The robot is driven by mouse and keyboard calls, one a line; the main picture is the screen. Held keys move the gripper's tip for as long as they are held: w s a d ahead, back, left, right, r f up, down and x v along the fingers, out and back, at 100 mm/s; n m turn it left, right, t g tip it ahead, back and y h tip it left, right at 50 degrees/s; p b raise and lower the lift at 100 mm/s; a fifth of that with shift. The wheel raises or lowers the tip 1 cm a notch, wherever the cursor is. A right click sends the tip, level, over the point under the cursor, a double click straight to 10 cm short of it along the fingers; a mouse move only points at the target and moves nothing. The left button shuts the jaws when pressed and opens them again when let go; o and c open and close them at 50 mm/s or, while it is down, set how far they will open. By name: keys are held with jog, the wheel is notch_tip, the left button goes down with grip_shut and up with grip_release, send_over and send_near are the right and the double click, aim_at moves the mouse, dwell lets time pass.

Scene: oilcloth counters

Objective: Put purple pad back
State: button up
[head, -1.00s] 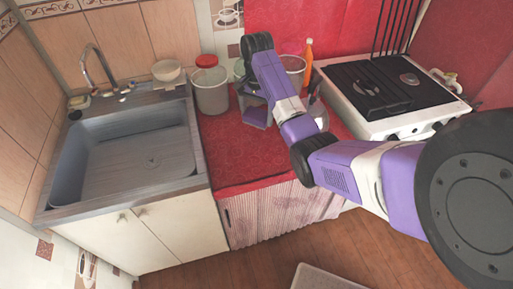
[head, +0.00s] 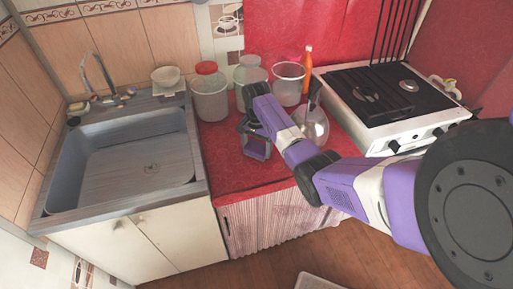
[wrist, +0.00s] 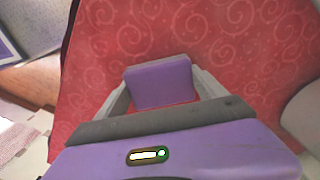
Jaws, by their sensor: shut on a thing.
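The purple pad (wrist: 160,84) is a flat purple block between the two grey fingers of my gripper (wrist: 163,90) in the wrist view. My gripper is shut on it. The red patterned oilcloth counter (wrist: 225,45) lies beyond and below the pad. In the head view, my gripper (head: 256,150) hangs over the middle of the red counter, in front of the jars. The pad cannot be told apart from the purple gripper there. I cannot tell whether the pad touches the counter.
A red-lidded jar (head: 210,97) stands left of my gripper. A clear pot (head: 288,85), a glass flask (head: 313,125) and an orange bottle (head: 307,60) stand behind and right. The sink (head: 125,160) is left, the stove (head: 385,95) right. The counter's front is clear.

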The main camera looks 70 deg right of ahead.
aim_at(256, 147)
jog(key=o, duration=1.1)
jog(key=shift+f, duration=0.1)
jog(key=shift+o, duration=0.2)
notch_tip(256, 147, up, 12)
